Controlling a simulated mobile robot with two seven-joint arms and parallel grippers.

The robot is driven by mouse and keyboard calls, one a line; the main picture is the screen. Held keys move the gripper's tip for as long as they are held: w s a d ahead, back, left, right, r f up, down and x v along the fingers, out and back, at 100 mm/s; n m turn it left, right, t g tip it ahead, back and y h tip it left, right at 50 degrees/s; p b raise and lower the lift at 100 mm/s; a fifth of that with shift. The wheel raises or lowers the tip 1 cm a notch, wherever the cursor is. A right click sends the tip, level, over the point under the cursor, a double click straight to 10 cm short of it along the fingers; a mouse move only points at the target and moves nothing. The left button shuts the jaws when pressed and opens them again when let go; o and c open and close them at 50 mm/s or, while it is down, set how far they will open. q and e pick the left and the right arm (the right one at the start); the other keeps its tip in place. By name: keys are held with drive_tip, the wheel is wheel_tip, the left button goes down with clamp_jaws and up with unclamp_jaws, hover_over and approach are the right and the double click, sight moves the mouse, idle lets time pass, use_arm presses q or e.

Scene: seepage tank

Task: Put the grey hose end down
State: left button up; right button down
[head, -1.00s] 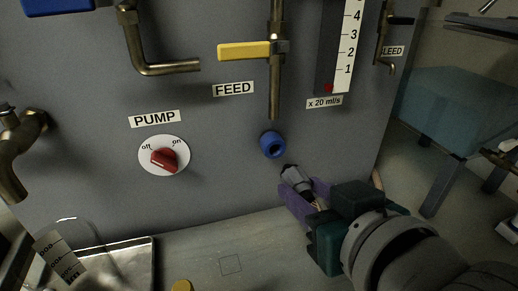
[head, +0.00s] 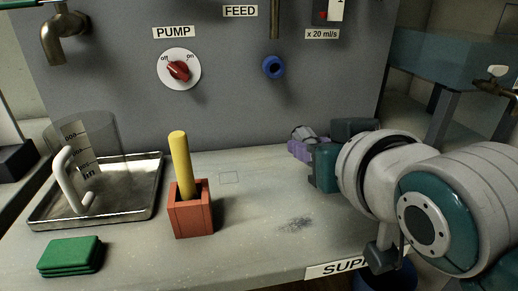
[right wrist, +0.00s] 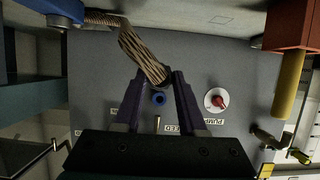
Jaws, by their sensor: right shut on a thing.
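My right gripper (head: 300,147) is low at the back of the worktop, below and right of the blue socket (head: 274,67) on the grey panel. Its purple fingers are shut on the grey hose end (head: 306,132), which shows only in part behind them. In the right wrist view the braided hose (right wrist: 140,52) runs to the fingertips (right wrist: 160,76), and the blue socket (right wrist: 159,99) is seen between the fingers, apart from the hose. I cannot tell whether the hose end touches the worktop. My left gripper is not in view.
The red holder (head: 192,212) with a yellow rod (head: 180,165) stands mid-worktop. A metal tray (head: 135,200) with a clear jug (head: 95,150) and a green pad (head: 70,257) are left. The pump knob (head: 179,70) is on the panel. The worktop (head: 260,210) right of the holder is clear.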

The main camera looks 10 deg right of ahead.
hover_over(305, 212)
wheel_tip(305, 212, down, 4)
drive_tip(key=shift+f+b, duration=0.25)
drive_tip(key=shift+b, duration=0.2)
drive_tip(key=shift+f+b, duration=0.8)
drive_tip(key=shift+f, duration=1.3)
drive_tip(key=shift+f, duration=0.1)
drive_tip(key=shift+f, duration=0.25)
drive_tip(key=shift+c, duration=2.4)
unclamp_jaws()
drive_tip(key=shift+r, duration=0.1)
